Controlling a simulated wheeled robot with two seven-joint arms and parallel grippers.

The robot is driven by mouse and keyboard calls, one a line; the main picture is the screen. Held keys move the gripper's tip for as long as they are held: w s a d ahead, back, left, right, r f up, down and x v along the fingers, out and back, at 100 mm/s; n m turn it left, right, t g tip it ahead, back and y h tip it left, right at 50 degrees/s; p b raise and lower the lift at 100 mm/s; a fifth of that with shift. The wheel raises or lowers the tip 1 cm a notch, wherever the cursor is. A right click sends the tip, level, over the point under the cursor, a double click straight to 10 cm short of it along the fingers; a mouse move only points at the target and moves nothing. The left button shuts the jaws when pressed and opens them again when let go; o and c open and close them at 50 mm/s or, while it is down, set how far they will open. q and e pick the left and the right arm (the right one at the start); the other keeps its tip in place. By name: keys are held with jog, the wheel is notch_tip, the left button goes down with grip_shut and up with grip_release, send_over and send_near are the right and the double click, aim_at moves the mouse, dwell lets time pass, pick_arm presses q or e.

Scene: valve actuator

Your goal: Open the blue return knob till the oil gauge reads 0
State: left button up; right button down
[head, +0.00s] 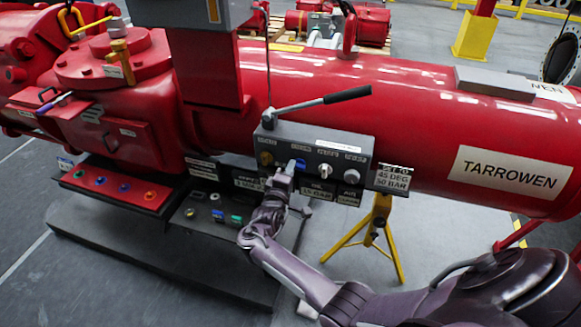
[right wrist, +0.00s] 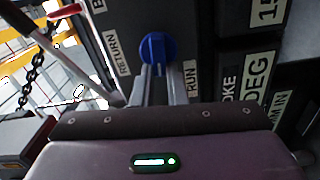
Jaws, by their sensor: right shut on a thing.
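The blue return knob (head: 300,163) is on the front of the grey control box (head: 375,150) under the red cylinder. In the right wrist view the blue knob (right wrist: 157,47) sits between a RETURN label (right wrist: 118,55) and a RUN label. My right gripper (head: 287,171) reaches up to the knob from below. In the wrist view its two fingers (right wrist: 159,68) are close together and shut on the knob, whose lower edge they partly cover. I cannot make out an oil gauge dial or its reading. My left gripper is not in view.
A brass knob (head: 265,158), a white knob (head: 325,170) and a grey knob (head: 351,176) flank the blue one. A black-handled lever (head: 345,95) juts above the box. A yellow stand (head: 379,220) is at lower right. A red button panel (head: 112,188) lies left.

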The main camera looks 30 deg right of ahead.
jog(key=shift+f+n, duration=0.1)
jog(key=shift+n, duration=0.3)
jog(key=c, duration=1.4)
grip_release()
jog(key=shift+c, duration=0.2)
jog(key=shift+a, duration=0.15)
jog(key=v, duration=0.7)
jog(key=shift+s+a, duration=0.25)
